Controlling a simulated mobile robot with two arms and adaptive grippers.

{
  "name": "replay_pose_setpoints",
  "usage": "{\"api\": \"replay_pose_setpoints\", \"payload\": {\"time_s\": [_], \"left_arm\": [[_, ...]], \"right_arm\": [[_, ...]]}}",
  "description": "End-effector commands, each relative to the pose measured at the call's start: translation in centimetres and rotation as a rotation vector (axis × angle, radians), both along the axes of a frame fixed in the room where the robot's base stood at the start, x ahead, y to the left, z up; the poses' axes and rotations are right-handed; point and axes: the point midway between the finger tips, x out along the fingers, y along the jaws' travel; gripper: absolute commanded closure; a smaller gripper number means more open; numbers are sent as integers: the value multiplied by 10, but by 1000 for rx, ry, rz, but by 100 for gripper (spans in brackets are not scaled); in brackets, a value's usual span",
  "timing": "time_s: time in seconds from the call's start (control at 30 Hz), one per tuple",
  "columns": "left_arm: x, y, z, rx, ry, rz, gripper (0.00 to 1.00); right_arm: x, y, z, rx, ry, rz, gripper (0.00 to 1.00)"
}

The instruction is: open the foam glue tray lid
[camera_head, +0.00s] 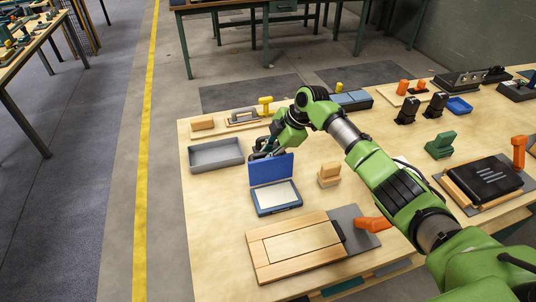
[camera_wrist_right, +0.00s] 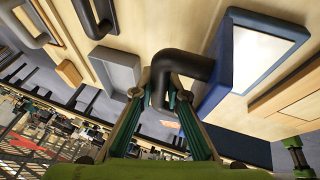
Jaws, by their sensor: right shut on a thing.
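The foam glue tray (camera_head: 278,210) is a shallow blue box with a pale inside, left of the table's middle in the head view. Its blue lid (camera_head: 270,170) stands raised, roughly upright, at the tray's far edge, and the pale inside is uncovered. My right gripper (camera_head: 263,149) is behind the lid's top, partly hidden by it. In the wrist view the right gripper (camera_wrist_right: 160,96) is shut on a black bent handle (camera_wrist_right: 182,64) beside the blue lid. The tray (camera_wrist_right: 224,32) also shows there. My left gripper is in neither view.
A grey open bin (camera_head: 215,155) lies just left of the lid. A wooden block (camera_head: 329,175) stands right of the tray, and a wooden framed board (camera_head: 262,262) lies in front. An orange-handled tool (camera_head: 374,224) is near the board's right. Small tools line the back.

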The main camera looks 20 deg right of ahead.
Motion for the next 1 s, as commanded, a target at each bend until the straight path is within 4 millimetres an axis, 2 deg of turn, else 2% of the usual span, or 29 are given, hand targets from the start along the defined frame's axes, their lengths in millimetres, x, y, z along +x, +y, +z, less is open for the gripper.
{"api": "replay_pose_setpoints", "payload": {"time_s": [0.93, 0.97, 1.0], "left_arm": [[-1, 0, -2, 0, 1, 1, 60], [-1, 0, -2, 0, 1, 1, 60], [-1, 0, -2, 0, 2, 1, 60]], "right_arm": [[1, 0, -7, -4, -6, -7, 100], [1, 0, -7, -4, -5, -7, 81], [1, 0, -8, -4, -4, -7, 80]]}}
